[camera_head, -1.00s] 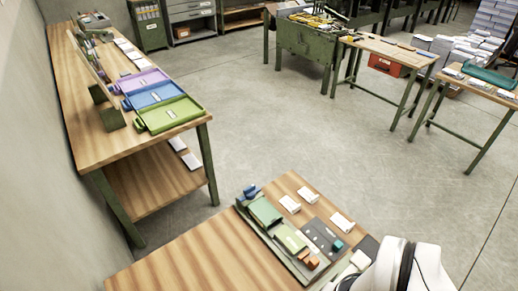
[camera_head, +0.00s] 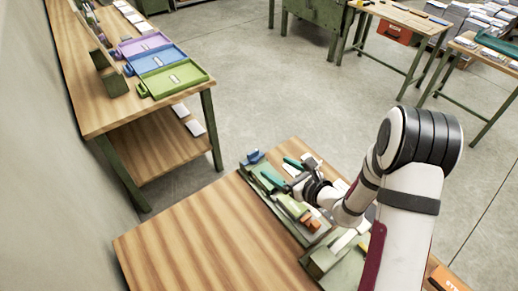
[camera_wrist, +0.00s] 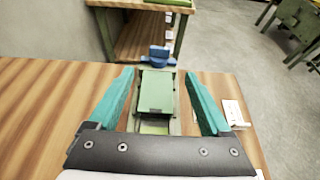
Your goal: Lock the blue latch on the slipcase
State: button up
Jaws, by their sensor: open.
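The blue latch (camera_wrist: 160,52) stands at the far end of the green slipcase (camera_wrist: 157,92) in the wrist view. I cannot tell whether the latch is locked.
An orange block (camera_head: 311,224) is on the tray's near end. A white card (camera_wrist: 235,113) lies right of my gripper. The near table's left side (camera_head: 195,245) is bare. A second table holds purple, blue and green trays (camera_head: 172,79).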

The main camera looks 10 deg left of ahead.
aim_at(254, 154)
jog(key=x, duration=1)
jog(key=shift+w+a, duration=0.2)
jog(key=shift+a, duration=0.1)
